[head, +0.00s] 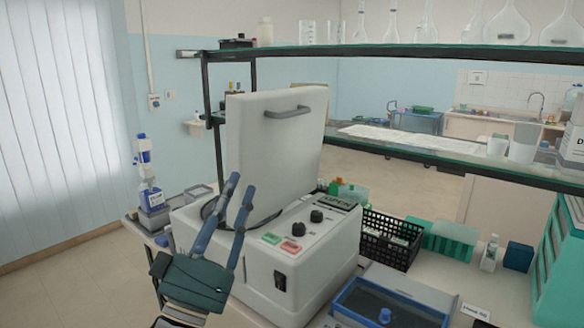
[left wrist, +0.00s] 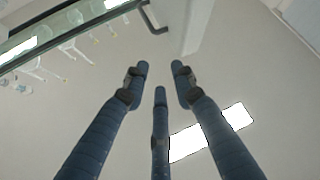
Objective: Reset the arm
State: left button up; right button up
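My left gripper (head: 240,186) is in front of the left side of a white benchtop machine (head: 285,255), with its blue fingers pointing up beside the raised lid (head: 270,150). In the left wrist view, the fingers of the gripper (left wrist: 159,75) are spread apart with nothing between them, and they point towards the ceiling. The lid stands upright with a grey handle near its top. The machine's front has a small display, black knobs, and green and red buttons. I cannot tell whether the fingers touch the machine. My right gripper is not in view.
A black basket (head: 393,238), a green rack (head: 450,240) and a blue tray (head: 385,306) stand right of the machine. A pipette stand (head: 150,195) is at left. A shelf (head: 420,52) with glassware spans the upper right. Open floor lies at far left.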

pick_arm(q)
jog(key=s+a+f+g+y, duration=0.1)
jog(key=f+g+y, duration=0.15)
jog(key=f, duration=0.75)
jog(key=s+a+f+g+y, duration=0.15)
jog(key=f+g, duration=0.25)
jog(key=f, duration=0.7)
jog(key=s+a+f+g+y, duration=0.1)
jog(key=a+f+g+y, duration=0.15)
jog(key=f, duration=0.75)
jog(key=s+a+f+m+g+y, duration=0.1)
jog(key=s+a+f+g, duration=0.2)
jog(key=s+f+g, duration=0.55)
jog(key=s+a+f+m+g+y, duration=0.1)
jog(key=s+a+f+g, duration=0.15)
jog(key=s+f, duration=1.1)
jog(key=s+f+g, duration=0.1)
jog(key=s+f, duration=0.2)
jog(key=f, duration=0.8)
jog(key=s+f+g, duration=0.1)
jog(key=s+f, duration=0.1)
jog(key=f, duration=0.9)
jog(key=s+a+f, duration=0.2)
jog(key=s+f, duration=1.5)
jog(key=s, duration=0.1)
jog(key=shift+a+f+m+g, duration=0.15)
jog(key=shift+a+m+g, duration=0.15)
jog(key=shift+m+g, duration=0.1)
